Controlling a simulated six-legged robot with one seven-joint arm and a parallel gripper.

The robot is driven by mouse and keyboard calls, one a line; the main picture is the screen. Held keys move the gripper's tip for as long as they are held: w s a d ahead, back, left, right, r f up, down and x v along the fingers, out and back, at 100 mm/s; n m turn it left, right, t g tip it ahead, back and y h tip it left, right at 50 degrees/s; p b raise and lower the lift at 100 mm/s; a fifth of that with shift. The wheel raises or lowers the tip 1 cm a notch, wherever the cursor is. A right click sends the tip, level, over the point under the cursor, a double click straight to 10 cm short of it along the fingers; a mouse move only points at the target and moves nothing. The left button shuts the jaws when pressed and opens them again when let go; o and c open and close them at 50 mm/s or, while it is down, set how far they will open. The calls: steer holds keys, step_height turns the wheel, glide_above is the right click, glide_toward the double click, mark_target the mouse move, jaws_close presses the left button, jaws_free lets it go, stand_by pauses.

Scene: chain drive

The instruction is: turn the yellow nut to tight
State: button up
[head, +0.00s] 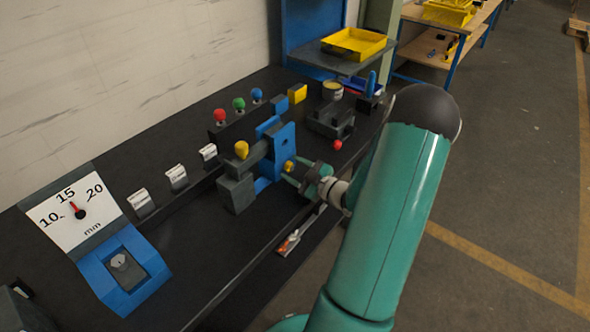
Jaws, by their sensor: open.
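The yellow nut (289,166) is small and sits on the right face of the upright blue bracket (283,146). My gripper (293,174) reaches in from the right, with its teal fingers open close to the nut. I cannot tell whether the fingers touch the nut or stand around it. The nut's turning position is too small to read. A second yellow part, a rounded knob (241,149), stands on the grey block to the left of the bracket.
A dial (69,211) marked in mm stands at the left on the black bench (205,260). Red, green (238,103) and blue knobs line the back. A dark grey vise-like block (330,119) with a red knob (337,145) stands right of the bracket. Open floor lies to the right.

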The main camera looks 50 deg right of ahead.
steer(key=c, duration=1)
steer(key=shift+m, duration=0.3)
steer(key=m, duration=0.5)
steer(key=shift+d, duration=0.15)
steer(key=m, duration=0.5)
steer(key=shift+d, duration=0.15)
steer(key=o, duration=1)
